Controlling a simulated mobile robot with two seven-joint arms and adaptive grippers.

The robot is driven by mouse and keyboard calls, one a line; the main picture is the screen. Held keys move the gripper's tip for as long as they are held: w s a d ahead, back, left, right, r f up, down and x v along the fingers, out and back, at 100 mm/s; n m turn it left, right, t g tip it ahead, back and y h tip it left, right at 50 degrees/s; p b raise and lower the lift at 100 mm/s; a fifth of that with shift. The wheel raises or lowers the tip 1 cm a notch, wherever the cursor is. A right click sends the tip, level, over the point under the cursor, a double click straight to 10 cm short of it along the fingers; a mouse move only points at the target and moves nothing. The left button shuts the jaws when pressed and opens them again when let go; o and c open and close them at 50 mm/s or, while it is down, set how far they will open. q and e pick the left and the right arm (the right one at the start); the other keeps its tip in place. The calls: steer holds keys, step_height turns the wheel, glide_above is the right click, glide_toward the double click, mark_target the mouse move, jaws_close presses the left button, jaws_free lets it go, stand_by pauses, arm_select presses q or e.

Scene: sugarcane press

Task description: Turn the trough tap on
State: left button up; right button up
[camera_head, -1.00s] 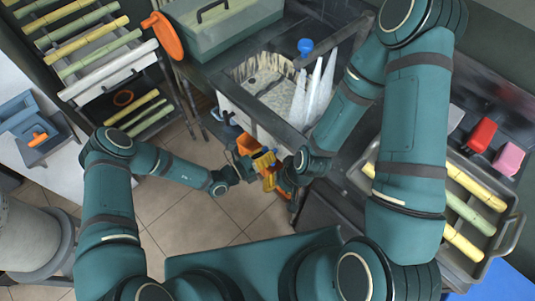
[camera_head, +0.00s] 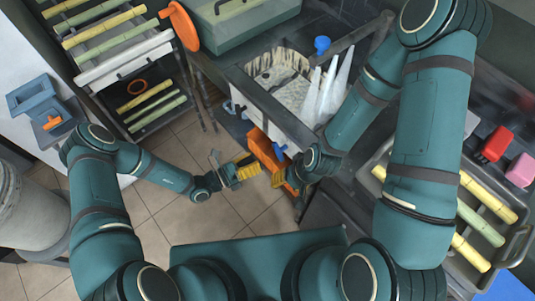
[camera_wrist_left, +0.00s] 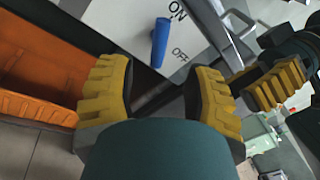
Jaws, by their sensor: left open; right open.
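The tap is a blue lever (camera_wrist_left: 159,43) on a pale panel marked ON and OFF in the left wrist view. It lies beside the two words; I cannot tell its setting. In the head view a small blue handle (camera_head: 279,150) shows at the front of the trough (camera_head: 262,98), above the orange crate. My left gripper (camera_head: 240,168) is open and empty, left of the handle and apart from it. In the left wrist view its yellow fingers (camera_wrist_left: 162,75) spread either side below the lever. My right gripper (camera_head: 288,178), open, is just below the handle.
An orange crate (camera_head: 265,150) stands below the trough, close to both grippers; it fills the left of the wrist view (camera_wrist_left: 40,65). A rack (camera_head: 120,60) of cane is at upper left. A tray (camera_head: 490,205) of cane is at right. Tiled floor (camera_head: 165,210) lies clear below.

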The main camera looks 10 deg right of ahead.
arm_select(q)
steer(key=shift+v, duration=1.55)
steer(key=s+a+m+g+y, duration=0.1)
steer(key=s+m+g+y, duration=0.5)
steer(key=s+m+g, duration=0.65)
steer(key=w+a+r+m+t+y, duration=0.3)
steer(key=a+r+m+t+y, duration=0.2)
steer(key=m, duration=1)
steer(key=shift+a+t+y, duration=0.95)
steer(key=shift+t+y, duration=0.15)
steer(key=shift+t, duration=0.15)
